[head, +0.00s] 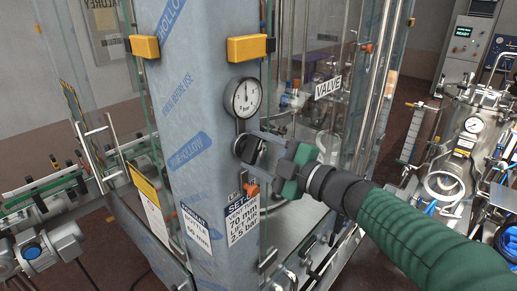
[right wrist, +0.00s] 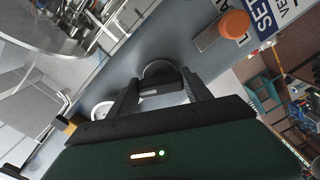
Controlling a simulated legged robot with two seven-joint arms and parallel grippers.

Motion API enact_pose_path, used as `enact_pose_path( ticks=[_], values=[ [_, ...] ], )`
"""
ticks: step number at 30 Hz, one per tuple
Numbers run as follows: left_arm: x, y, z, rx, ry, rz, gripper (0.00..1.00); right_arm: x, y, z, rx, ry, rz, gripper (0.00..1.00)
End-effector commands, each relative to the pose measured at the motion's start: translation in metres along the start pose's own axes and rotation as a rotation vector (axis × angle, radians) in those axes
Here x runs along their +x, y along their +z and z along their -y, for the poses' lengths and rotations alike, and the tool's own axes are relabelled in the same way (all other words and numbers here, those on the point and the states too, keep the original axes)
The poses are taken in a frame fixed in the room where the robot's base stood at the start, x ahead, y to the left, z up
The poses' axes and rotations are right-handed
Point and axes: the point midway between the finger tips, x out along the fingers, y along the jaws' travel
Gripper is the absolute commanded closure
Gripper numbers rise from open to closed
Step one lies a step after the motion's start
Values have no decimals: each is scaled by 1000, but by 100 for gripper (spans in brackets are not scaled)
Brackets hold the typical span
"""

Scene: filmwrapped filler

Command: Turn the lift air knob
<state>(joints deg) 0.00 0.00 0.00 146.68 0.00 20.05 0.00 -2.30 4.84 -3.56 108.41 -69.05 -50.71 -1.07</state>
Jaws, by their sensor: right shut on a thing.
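The lift air knob (head: 248,149) is a dark round knob on the film-wrapped column, just below a white round pressure gauge (head: 243,98). My right gripper (head: 262,148) comes in from the right and its fingers are at the knob. In the right wrist view the knob (right wrist: 158,72) sits between the two fingertips (right wrist: 160,90), and the gripper is shut on it. The gauge needle points close to straight up. A set-up label (head: 242,219) below reads "LIFT AIR 2.5 bar". My left gripper is not in view.
A small orange knob (head: 252,188) sits just below the lift air knob; it also shows in the right wrist view (right wrist: 234,25). Glass panels, a door handle bar (head: 377,80) and a "VALVE" label (head: 328,87) are close to my right arm. A conveyor (head: 45,190) lies left.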

Motion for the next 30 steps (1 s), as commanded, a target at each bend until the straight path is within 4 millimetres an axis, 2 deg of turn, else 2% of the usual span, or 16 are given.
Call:
enact_pose_path(
  ticks=[1, 13, 14, 18, 19, 27, 30],
  values=[
    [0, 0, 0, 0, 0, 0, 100, 1, 2, 4, 8, -9, 2, 83],
    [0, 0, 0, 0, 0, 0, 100, 1, 2, 5, 13, -8, 3, 83],
    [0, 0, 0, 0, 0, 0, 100, 1, 2, 5, 13, -8, 3, 42],
    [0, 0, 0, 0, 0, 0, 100, 0, 2, 4, 13, -6, 3, 23],
    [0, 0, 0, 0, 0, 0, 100, 0, 1, 3, 12, -5, 2, 21],
    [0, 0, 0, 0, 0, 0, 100, -1, 0, 1, 10, -1, 1, 21],
    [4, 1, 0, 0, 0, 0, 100, -8, 1, 2, 10, 1, 2, 21]
  ],
)
